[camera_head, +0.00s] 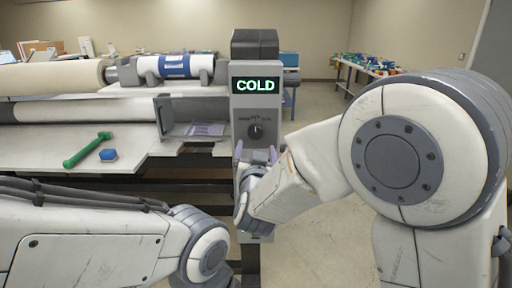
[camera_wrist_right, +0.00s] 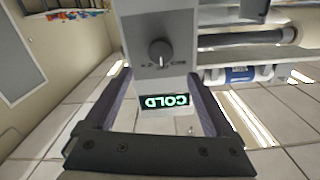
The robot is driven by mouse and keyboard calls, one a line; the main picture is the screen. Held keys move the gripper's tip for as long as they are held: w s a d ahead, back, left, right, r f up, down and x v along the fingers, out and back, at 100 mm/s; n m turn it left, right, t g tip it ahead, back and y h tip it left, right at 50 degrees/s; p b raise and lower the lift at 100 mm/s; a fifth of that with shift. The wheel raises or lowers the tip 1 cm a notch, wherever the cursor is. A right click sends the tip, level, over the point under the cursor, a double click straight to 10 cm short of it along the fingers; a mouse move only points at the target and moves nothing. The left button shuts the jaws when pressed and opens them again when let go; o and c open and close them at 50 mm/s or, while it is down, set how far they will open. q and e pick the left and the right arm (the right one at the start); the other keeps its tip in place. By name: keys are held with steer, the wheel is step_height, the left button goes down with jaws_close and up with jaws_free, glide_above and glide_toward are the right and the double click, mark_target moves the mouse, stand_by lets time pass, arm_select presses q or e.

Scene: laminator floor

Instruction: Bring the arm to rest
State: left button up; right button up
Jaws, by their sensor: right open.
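My right arm reaches in from the right. Its gripper (camera_head: 256,154) is open and empty, with its two purple-grey fingers just below the dial in the head view. The grey control box (camera_head: 242,108) carries a lit sign (camera_head: 255,86) reading COLD and a black dial knob (camera_head: 256,132). In the right wrist view the box is upside down, and the knob (camera_wrist_right: 160,53) lies beyond the open fingers, apart from them as far as I can tell. My left arm lies low across the lower left, and its gripper is out of view.
The laminator has large rollers (camera_head: 50,76) and an open grey tray (camera_head: 165,118) beside the box. A green tool (camera_head: 86,150) and a blue hex piece (camera_head: 108,154) lie on its white table (camera_head: 40,145). A cluttered table (camera_head: 362,68) stands far right. Floor between is clear.

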stand_by(0.3)
steer(key=s+d+f+n+g+y, duration=0.1)
steer(key=s+d+f+g, duration=0.25)
steer(key=f, duration=0.25)
steer(key=s+d+f+n+g, duration=0.1)
steer(key=s+d+f+g, duration=0.1)
steer(key=d+f+g, duration=0.4)
steer(key=s+d+f+g, duration=0.3)
steer(key=s+d+f, duration=0.1)
steer(key=s, duration=0.4)
steer(key=s+d+f+g, duration=0.3)
steer(key=s+d+f, duration=0.1)
steer(key=s, duration=0.3)
steer(key=s+a+r+n+g+p, duration=0.1)
steer(key=s+a+r+n, duration=0.2)
steer(key=s+a, duration=0.3)
steer(key=s+a+r+n+g+p, duration=0.1)
steer(key=s+a+r+n+p, duration=0.1)
steer(key=s+a+r+n, duration=0.2)
steer(key=s+a+r, duration=0.1)
steer(key=s+a, duration=0.2)
steer(key=s, duration=0.1)
steer(key=shift+s+r, duration=0.3)
steer(key=shift+s, duration=0.1)
steer(key=shift+g, duration=0.25)
